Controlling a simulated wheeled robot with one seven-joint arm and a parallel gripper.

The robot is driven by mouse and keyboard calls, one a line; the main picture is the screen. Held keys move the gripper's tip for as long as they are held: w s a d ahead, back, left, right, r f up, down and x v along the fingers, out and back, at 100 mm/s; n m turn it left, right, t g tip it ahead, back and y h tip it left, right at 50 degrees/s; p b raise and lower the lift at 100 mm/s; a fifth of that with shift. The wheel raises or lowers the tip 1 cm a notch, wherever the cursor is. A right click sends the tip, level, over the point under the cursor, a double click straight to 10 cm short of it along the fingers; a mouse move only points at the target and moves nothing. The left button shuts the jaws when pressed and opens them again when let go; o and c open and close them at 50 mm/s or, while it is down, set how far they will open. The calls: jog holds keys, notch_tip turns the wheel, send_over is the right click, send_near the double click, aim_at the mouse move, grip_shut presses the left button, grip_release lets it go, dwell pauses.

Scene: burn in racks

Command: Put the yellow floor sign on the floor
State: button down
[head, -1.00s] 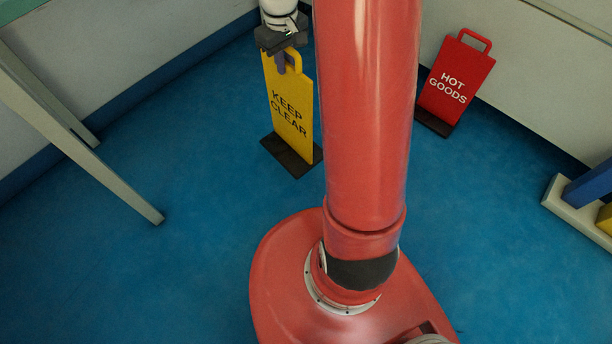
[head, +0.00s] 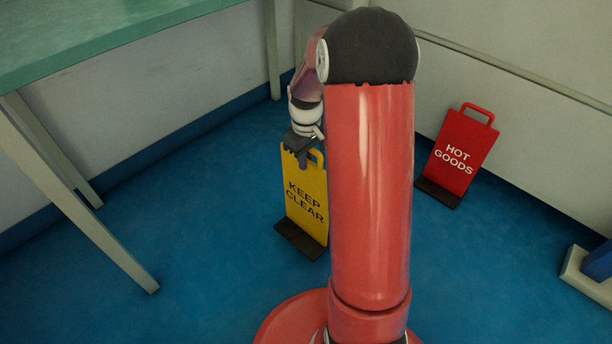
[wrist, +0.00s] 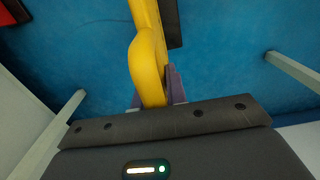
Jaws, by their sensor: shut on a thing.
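The yellow floor sign (head: 304,194) reads "KEEP CLEAR" and has a dark base (head: 301,240). It is upright in the head view, left of my red arm, which hides part of its right edge. Its base appears on or very close to the blue floor; I cannot tell if it touches. My gripper (head: 303,157) is at the top of the sign, shut on its handle. In the wrist view the yellow handle (wrist: 149,65) runs between the purple fingers of my gripper (wrist: 158,90).
A red "HOT GOODS" sign (head: 458,155) stands near the wall on the right. A green-topped table (head: 110,35) with pale legs is at the left. A pale block with a blue part (head: 598,262) sits at the right edge. Blue floor (head: 200,240) is open around the yellow sign.

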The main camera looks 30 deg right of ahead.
aim_at(306, 173)
jog(key=shift+f+b, duration=0.35)
jog(key=shift+f, duration=2.6)
jog(key=c, duration=1.4)
grip_release()
